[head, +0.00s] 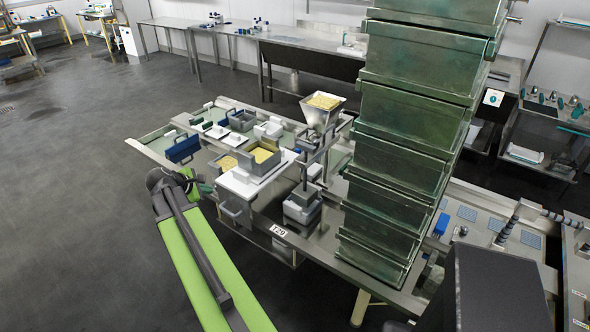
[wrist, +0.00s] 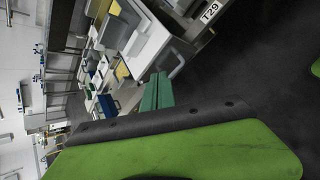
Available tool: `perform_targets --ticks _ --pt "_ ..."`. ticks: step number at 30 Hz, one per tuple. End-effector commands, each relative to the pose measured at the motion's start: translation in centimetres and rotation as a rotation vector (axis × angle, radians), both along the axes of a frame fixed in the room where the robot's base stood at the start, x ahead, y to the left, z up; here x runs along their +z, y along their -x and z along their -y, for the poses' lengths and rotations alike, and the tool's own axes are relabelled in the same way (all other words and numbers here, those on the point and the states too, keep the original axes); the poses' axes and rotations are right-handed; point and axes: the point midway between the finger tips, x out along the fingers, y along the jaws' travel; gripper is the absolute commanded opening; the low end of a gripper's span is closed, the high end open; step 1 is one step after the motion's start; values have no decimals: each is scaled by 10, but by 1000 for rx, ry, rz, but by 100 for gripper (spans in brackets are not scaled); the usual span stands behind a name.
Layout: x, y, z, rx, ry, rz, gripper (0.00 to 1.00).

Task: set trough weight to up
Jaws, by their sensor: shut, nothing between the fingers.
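I cannot tell for sure which part is the trough weight. A press stand with a steel hopper (head: 322,108) of yellow curd stands on the workbench, with a grey block (head: 302,207) low on it. Left of it, a white board (head: 240,186) carries a grey box of curd (head: 262,157), and a grey handle (head: 233,210) hangs at its front. My gripper (head: 204,188) is shut and empty, just left of the board. In the wrist view its teal fingers (wrist: 157,92) are apart from the board's handle (wrist: 178,66).
A tall stack of green metal troughs (head: 408,120) stands on the bench's right part and hides what is behind. A blue-handled tray (head: 183,149) and small boxes lie at the bench's left. The dark floor (head: 80,200) on the left is clear.

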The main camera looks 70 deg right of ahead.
Motion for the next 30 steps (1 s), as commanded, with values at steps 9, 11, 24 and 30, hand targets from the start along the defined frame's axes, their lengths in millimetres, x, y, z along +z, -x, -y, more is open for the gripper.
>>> perform_targets --ticks 9,11,24,30 --pt "20 166 222 215 309 -723 0" --pt "24 176 230 228 317 -772 0" --pt "10 190 276 232 317 -796 0" --pt "-2 199 308 232 317 -793 0"
